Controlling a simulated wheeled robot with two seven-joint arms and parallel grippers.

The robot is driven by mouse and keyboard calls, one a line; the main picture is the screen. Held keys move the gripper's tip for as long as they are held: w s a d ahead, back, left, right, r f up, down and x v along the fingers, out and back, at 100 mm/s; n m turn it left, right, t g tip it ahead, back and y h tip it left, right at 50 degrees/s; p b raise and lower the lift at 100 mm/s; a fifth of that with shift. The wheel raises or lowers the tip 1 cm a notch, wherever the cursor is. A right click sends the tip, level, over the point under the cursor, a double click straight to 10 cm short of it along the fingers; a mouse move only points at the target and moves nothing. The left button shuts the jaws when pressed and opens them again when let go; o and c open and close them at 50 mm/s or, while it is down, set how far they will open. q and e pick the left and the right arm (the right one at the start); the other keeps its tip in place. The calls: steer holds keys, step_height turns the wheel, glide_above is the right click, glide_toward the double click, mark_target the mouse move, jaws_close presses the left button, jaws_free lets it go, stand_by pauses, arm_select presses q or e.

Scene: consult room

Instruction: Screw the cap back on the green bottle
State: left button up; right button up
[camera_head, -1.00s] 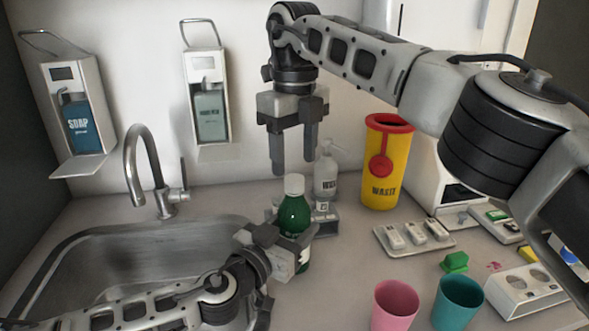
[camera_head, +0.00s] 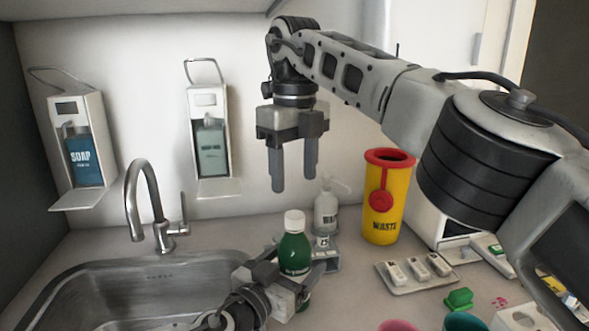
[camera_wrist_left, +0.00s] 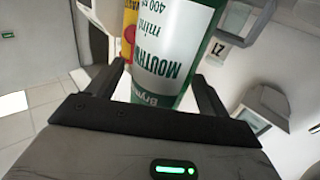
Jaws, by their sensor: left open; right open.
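The green bottle (camera_head: 295,252) stands upright on the counter beside the sink, with a white cap (camera_head: 294,221) on its top. I cannot tell how tightly the cap sits. My left gripper (camera_head: 291,266) is open, with its fingers on either side of the bottle's lower body. In the left wrist view the bottle's green and white mouthwash label (camera_wrist_left: 172,55) shows between the fingers; the cap is out of that view. My right gripper (camera_head: 294,182) is open and empty, pointing down above the cap, with a gap between fingertips and cap.
A white pump bottle (camera_head: 326,208) stands close behind the green bottle. A yellow waste bin (camera_head: 385,205) and a tray (camera_head: 420,286) of small items are to the right. The sink (camera_head: 85,290) and tap (camera_head: 146,200) are left. Two wall dispensers hang behind.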

mark_target(295, 215)
step_height(295, 215, down, 4)
steer(key=b, duration=0.3)
steer(key=shift+r+b, duration=0.2)
steer(key=shift+b, duration=0.1)
arm_select(q)
steer(key=v, duration=1.6)
arm_select(e)
steer(key=shift+f, duration=0.1)
